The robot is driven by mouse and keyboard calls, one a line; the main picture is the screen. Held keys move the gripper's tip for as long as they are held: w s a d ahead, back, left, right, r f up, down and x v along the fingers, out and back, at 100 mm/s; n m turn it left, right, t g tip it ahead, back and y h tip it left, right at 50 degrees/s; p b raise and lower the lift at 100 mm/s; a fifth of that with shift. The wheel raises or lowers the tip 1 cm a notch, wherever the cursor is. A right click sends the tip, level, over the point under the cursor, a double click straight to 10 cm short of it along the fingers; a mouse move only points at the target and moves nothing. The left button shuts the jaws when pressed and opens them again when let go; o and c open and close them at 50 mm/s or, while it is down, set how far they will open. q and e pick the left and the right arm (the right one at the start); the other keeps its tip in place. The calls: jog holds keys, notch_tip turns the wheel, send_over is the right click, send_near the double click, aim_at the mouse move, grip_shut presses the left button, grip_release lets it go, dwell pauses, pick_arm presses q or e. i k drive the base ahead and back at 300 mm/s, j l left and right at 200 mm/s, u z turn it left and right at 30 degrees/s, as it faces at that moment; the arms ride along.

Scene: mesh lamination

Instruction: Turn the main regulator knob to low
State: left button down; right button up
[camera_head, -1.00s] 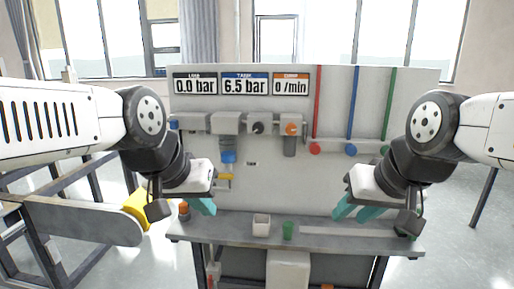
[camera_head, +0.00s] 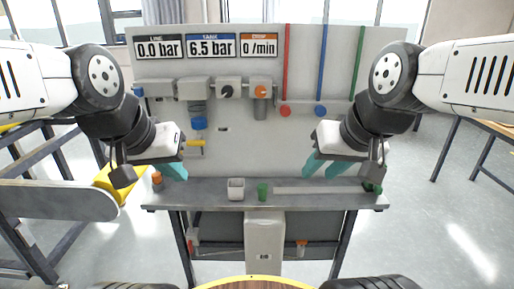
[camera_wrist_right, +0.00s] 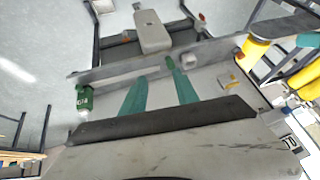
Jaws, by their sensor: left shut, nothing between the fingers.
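The grey panel (camera_head: 300,150) carries a row of units near its top. One has a black round knob (camera_head: 227,91) with a light mark, and the unit to its right has an orange knob (camera_head: 260,91). I cannot read which is the main regulator. Displays above read 0.0 bar (camera_head: 157,49), 6.5 bar (camera_head: 211,47) and 0 /min (camera_head: 259,48). My left gripper (camera_head: 176,171) is shut and empty, below and left of the knobs. My right gripper (camera_head: 323,168) is open and empty, below and right of them; its spread fingers show in the right wrist view (camera_wrist_right: 160,88).
Blue and red knobs (camera_head: 285,111) sit right of the units. A yellow object (camera_head: 108,182) is at left.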

aim_at(227, 92)
jog(key=j+z, duration=0.2)
jog(key=j, duration=0.3)
jog(key=k+j+z, duration=0.1)
jog(key=j+z, duration=0.15)
jog(key=j, duration=0.2)
jog(key=k+j+z, duration=0.2)
jog(key=j, duration=0.3)
jog(key=i, duration=0.05)
